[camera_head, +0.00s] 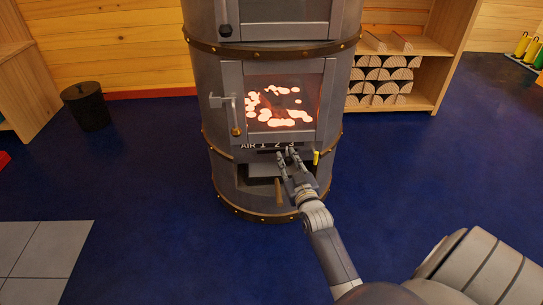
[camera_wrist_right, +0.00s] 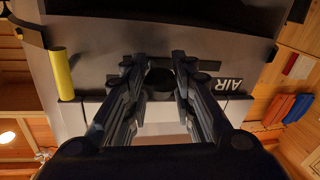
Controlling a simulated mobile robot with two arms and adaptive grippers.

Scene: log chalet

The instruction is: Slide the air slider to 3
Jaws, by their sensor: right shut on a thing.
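The air slider is on the front of the round grey stove (camera_head: 225,180), under the glass fire door. The label AIR 1 2 3 (camera_head: 268,146) runs above its dark slot. My right gripper (camera_head: 289,157) reaches the slot from below right, with its fingertips roughly below the 3. In the right wrist view, its two fingers (camera_wrist_right: 158,82) are shut on the dark slider knob (camera_wrist_right: 159,79), which shows between the tips. The AIR lettering (camera_wrist_right: 236,85) shows at the right there; the fingers hide most of the numbers. My left gripper is not in view.
A yellow peg (camera_head: 316,157) sticks out just right of the slot, also in the wrist view (camera_wrist_right: 62,75). A handle (camera_head: 278,190) hangs below. The door latch (camera_head: 235,130) is at the left. A log shelf (camera_head: 425,46) and black bin (camera_head: 88,106) stand apart.

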